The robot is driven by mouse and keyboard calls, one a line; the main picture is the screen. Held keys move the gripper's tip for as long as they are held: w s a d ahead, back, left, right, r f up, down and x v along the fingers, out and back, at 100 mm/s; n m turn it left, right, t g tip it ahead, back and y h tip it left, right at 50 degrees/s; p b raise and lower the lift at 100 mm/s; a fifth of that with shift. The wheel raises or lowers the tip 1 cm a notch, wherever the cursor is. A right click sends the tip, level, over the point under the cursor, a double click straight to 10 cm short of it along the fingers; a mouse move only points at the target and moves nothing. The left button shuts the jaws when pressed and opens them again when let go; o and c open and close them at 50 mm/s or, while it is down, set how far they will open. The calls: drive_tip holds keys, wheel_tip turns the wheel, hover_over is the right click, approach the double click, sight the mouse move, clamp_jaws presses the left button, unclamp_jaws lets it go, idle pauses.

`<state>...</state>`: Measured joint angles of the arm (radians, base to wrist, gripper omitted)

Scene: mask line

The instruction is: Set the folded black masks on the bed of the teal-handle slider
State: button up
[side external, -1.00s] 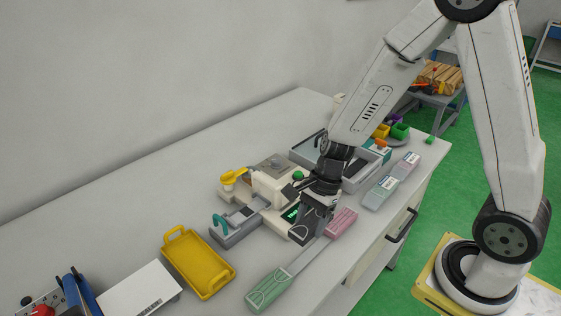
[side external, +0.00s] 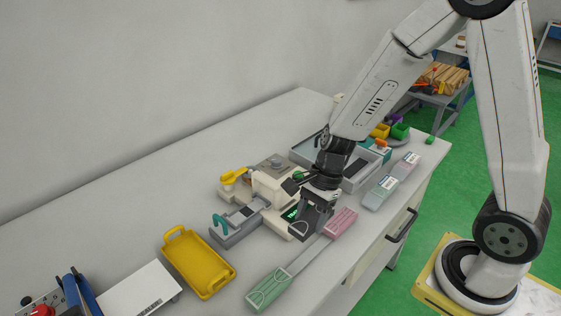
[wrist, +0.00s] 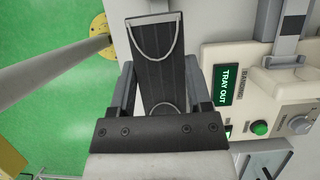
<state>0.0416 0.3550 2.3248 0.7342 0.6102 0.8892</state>
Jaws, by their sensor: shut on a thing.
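My gripper (wrist: 160,95) is shut on a folded black mask (wrist: 157,62) with pale ear loops in the wrist view. I cannot tell whether that patch is a mask.
The cream machine (side external: 268,190) has a green lit "TRAY OUT" display (wrist: 227,86) and a green button (wrist: 260,128). A green box (side external: 268,290) and a pink box (side external: 341,222) lie at the front edge.

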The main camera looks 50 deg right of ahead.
drive_tip(key=shift+r, duration=1.85)
drive_tip(key=shift+w+r, duration=0.15)
drive_tip(key=shift+r, duration=0.05)
hover_over(243, 214)
drive_tip(key=shift+d+f, duration=0.25)
drive_tip(key=shift+f, duration=1.05)
drive_tip(key=shift+d+f, duration=0.2)
drive_tip(key=shift+f, duration=1.1)
drive_tip(key=shift+f, duration=0.2)
drive_tip(key=shift+f, duration=3.25)
drive_tip(key=shift+f, duration=0.25)
drive_tip(key=o, duration=1.3)
drive_tip(key=shift+c, duration=0.2)
